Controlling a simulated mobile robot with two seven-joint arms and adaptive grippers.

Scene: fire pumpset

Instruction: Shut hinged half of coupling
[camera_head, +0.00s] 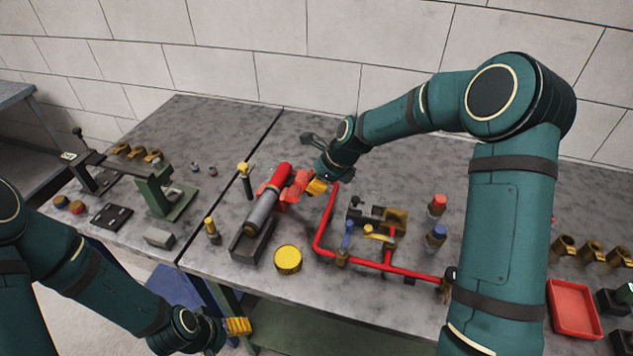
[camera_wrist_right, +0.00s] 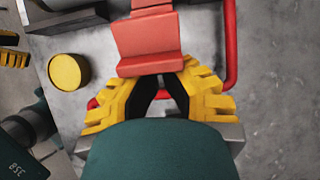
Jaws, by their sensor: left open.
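The coupling's red hinged half (camera_head: 297,186) stands out to the right of a red and grey cylinder (camera_head: 262,212) on a dark block. In the right wrist view the red hinged half (camera_wrist_right: 148,42) is a bent plate just beyond my fingertips. My right gripper (camera_head: 316,187) is at its right edge; in the wrist view its yellow fingers (camera_wrist_right: 160,82) converge at the plate's near edge. The plate partly hides the tips, so grip or contact is unclear. My left gripper (camera_head: 240,326) is open and empty, low in front of the bench, away from the coupling.
A red pipe (camera_head: 325,225) runs close to the right of the coupling. A yellow round can (camera_head: 288,259) stands in front. Yellow-topped posts (camera_head: 212,230) stand to the left. Brass fittings (camera_head: 590,250) and a red tray (camera_head: 573,308) are at right.

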